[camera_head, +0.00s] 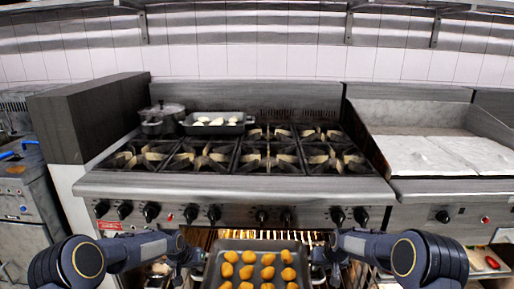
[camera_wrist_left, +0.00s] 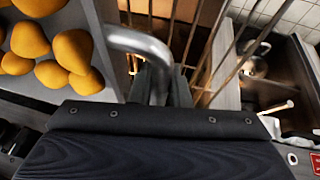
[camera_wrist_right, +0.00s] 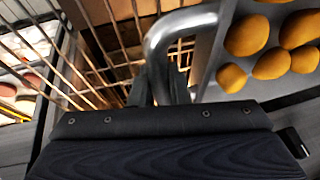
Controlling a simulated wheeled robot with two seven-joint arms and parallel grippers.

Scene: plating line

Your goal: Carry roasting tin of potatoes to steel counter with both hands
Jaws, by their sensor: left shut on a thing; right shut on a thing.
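The roasting tin (camera_head: 213,268) is a grey tray with several orange-yellow potatoes (camera_head: 267,272) in it. It is at the bottom middle of the head view, in front of the open, lit oven. My left gripper (camera_head: 190,262) is at the tin's left side and is shut on its handle, a metal loop seen in the left wrist view (camera_wrist_left: 145,45). My right gripper (camera_head: 330,260) is shut on the other handle, which shows in the right wrist view (camera_wrist_right: 165,35). The tin looks about level. The steel counter cannot be told for sure in these views.
Above the oven is a stove (camera_head: 250,185) with several burners and a row of knobs. A second tin with pale food (camera_head: 215,123) and a lidded pot (camera_head: 162,118) stand at its back left. Wire oven racks (camera_wrist_right: 80,60) are close to both grippers. A flat griddle (camera_head: 430,155) is at the right.

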